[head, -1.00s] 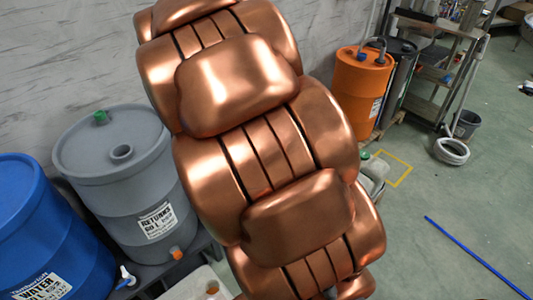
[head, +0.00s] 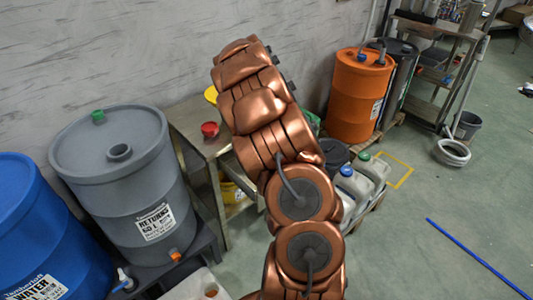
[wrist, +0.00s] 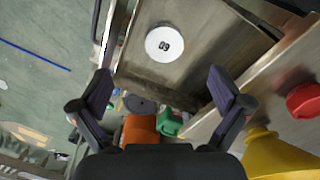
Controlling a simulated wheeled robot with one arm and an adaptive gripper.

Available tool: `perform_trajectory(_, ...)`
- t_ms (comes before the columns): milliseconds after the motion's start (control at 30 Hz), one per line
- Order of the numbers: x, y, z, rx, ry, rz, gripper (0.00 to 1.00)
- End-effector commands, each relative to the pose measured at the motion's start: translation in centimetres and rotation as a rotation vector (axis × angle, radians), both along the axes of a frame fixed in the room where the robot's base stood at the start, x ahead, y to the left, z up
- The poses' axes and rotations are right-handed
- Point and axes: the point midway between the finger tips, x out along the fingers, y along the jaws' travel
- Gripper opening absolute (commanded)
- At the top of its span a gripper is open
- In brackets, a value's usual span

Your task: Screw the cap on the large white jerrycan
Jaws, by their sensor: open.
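My gripper (wrist: 160,90) is open and empty in the wrist view, its two dark fingers apart. A white round disc with dark digits (wrist: 165,44) lies on a metal surface ahead of the fingers; I cannot tell whether it is the cap. In the head view, two whitish jerrycans stand beyond my arm, one with a blue top (head: 353,186) and one with a green top (head: 373,169). A pale container with an orange spot (head: 198,287) is cut off at the bottom edge. Which is the large white jerrycan is unclear. My arm hides the gripper in the head view.
A metal bench (head: 205,148) holds a red object (head: 210,129). A grey drum (head: 122,170) and blue drum (head: 45,220) stand left, an orange drum (head: 358,95) at the back. The wrist view shows a yellow funnel-like object (wrist: 275,158). Floor at right is mostly open.

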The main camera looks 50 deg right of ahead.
Motion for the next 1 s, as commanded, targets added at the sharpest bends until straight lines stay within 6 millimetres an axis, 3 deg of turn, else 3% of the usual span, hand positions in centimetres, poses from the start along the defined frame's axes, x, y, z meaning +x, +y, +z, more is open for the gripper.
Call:
perform_trajectory(100,0.5,-2.0,-2.6,0.017,-0.016,-0.04,1.0)
perform_trajectory(333,1.2,-4.1,-5.5,0.039,-0.045,-0.088,1.0)
perform_trajectory(667,1.4,-4.6,-6.7,0.045,-0.054,-0.1,1.0)
perform_trajectory(1000,1.3,-4.5,-10.1,0.049,-0.05,-0.1,1.0)
